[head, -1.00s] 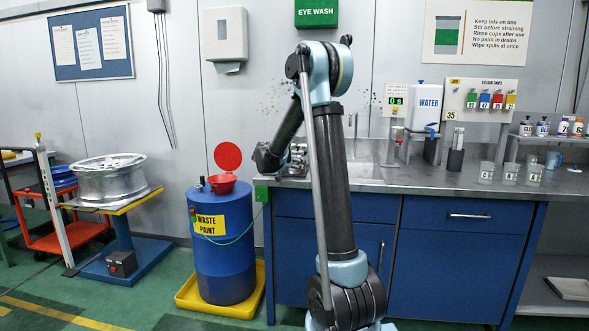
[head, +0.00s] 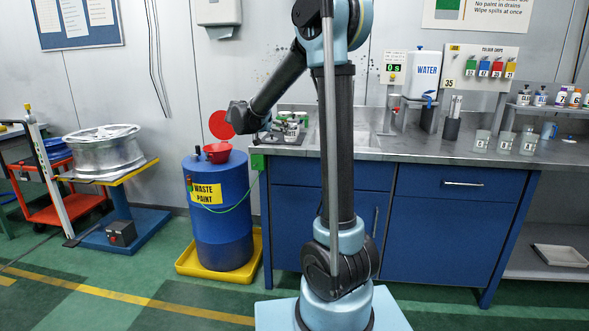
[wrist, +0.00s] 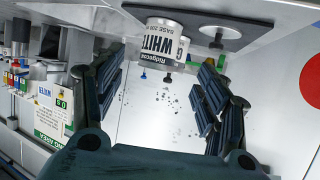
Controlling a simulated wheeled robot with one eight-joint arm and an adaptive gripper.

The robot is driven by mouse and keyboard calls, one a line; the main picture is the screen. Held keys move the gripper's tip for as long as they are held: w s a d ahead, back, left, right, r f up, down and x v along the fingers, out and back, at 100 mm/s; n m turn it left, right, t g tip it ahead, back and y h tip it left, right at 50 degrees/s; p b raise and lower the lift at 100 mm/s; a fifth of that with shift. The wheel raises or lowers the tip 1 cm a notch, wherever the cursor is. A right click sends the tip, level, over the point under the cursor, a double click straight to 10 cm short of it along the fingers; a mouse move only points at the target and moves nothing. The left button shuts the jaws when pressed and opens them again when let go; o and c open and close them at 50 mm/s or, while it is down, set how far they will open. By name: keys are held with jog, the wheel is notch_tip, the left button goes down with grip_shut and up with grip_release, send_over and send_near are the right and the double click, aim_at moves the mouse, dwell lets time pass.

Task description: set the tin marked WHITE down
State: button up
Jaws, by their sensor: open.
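The tin marked WHITE (wrist: 163,44) shows in the wrist view, which is turned upside down. It stands on or by a dark plate (wrist: 228,35) on the steel counter, its label facing me. My gripper (wrist: 160,85) is open, its dark fingers spread apart, and the tin lies beyond them, clear of both. In the head view the gripper end of my arm (head: 241,118) is at the left end of the counter, above the drum.
The steel counter (head: 420,150) has a sink (head: 345,138), a water container (head: 422,72) and several cups at the right. A blue waste paint drum (head: 222,225) with a red funnel (head: 217,152) stands left of the counter. A wheel (head: 103,150) rests on a stand further left.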

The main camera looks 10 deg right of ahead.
jog(key=s+d+f+n+g+y, duration=0.2)
jog(key=s+d+f+g, duration=0.3)
jog(key=s, duration=0.7)
jog(key=s+d+f+n+y, duration=0.1)
jog(key=s+d+f, duration=0.1)
jog(key=s+d, duration=0.75)
jog(key=s+a+f+n+g+y, duration=0.1)
jog(key=s+f, duration=0.3)
jog(key=s, duration=0.4)
jog(key=s+a+f+n+g+y, duration=0.1)
jog(key=s+a+f+n+y, duration=0.1)
jog(key=s+f, duration=0.3)
jog(key=s+a+f+n+g+y, duration=0.1)
jog(key=s+a+f+n+y, duration=0.1)
jog(key=s, duration=1.1)
notch_tip(320, 180, down, 3)
jog(key=shift+a+r+y, duration=0.1)
jog(key=shift+a+y, duration=0.4)
jog(key=shift+a, duration=0.5)
jog(key=shift+w+f, duration=0.25)
jog(key=shift+w, duration=0.1)
